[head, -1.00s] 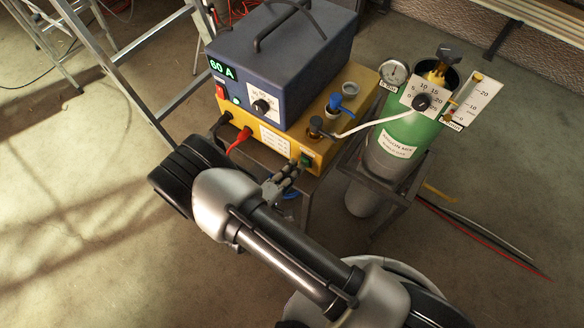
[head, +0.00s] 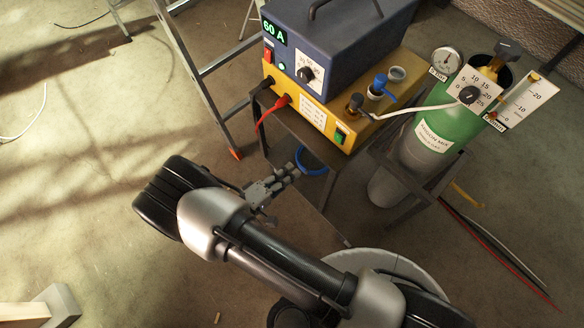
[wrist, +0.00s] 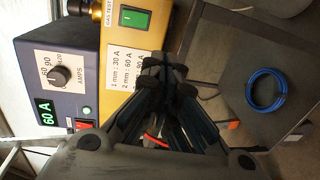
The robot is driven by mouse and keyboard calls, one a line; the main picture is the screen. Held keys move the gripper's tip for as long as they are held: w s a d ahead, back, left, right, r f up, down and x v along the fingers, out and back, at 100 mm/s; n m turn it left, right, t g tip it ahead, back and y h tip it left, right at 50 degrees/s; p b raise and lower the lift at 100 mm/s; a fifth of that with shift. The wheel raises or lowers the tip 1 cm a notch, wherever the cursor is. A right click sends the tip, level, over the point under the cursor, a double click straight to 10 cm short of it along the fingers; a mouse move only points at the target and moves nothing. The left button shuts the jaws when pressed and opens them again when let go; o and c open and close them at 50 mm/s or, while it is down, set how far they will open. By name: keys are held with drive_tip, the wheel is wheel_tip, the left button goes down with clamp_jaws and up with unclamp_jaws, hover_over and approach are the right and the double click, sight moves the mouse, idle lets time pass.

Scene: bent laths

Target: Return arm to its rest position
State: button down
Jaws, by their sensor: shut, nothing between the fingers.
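My gripper (head: 285,179) is in front of the welding set, in the lower middle of the head view. It is shut and empty. In the wrist view my gripper's fingers (wrist: 163,75) are together, with the yellow unit (wrist: 112,65) just behind them in the picture. My arm (head: 270,250) is bent, its elbow at the left and its base at the lower right. The fingers look apart from the equipment in the head view; in the wrist view I cannot tell the distance.
The blue power source (head: 345,45), reading 60 A, stands on the yellow unit (head: 310,108) on a stand. A green gas cylinder (head: 437,130) stands to the right. A ladder (head: 195,80) is behind.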

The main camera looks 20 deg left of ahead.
idle(0.4)
drive_tip(key=w+d+r+m+g+h, duration=0.2)
drive_tip(key=w+d+r+m+g, duration=0.15)
drive_tip(key=d+r+g, duration=0.55)
drive_tip(key=w+d+r+m+g+h, duration=0.1)
drive_tip(key=w+d+r+m+g, duration=0.15)
drive_tip(key=d+r+m, duration=0.75)
drive_tip(key=s+d+r+y, duration=0.4)
drive_tip(key=s+d+r, duration=0.1)
drive_tip(key=r, duration=0.4)
drive_tip(key=s+d+r+t+y, duration=0.1)
drive_tip(key=s+d+r+y, duration=0.4)
drive_tip(key=s+r, duration=0.2)
drive_tip(key=shift+s+d+r, duration=0.25)
drive_tip(key=shift+s+r, duration=0.15)
drive_tip(key=shift+r, duration=0.55)
drive_tip(key=c, duration=2.4)
unclamp_jaws()
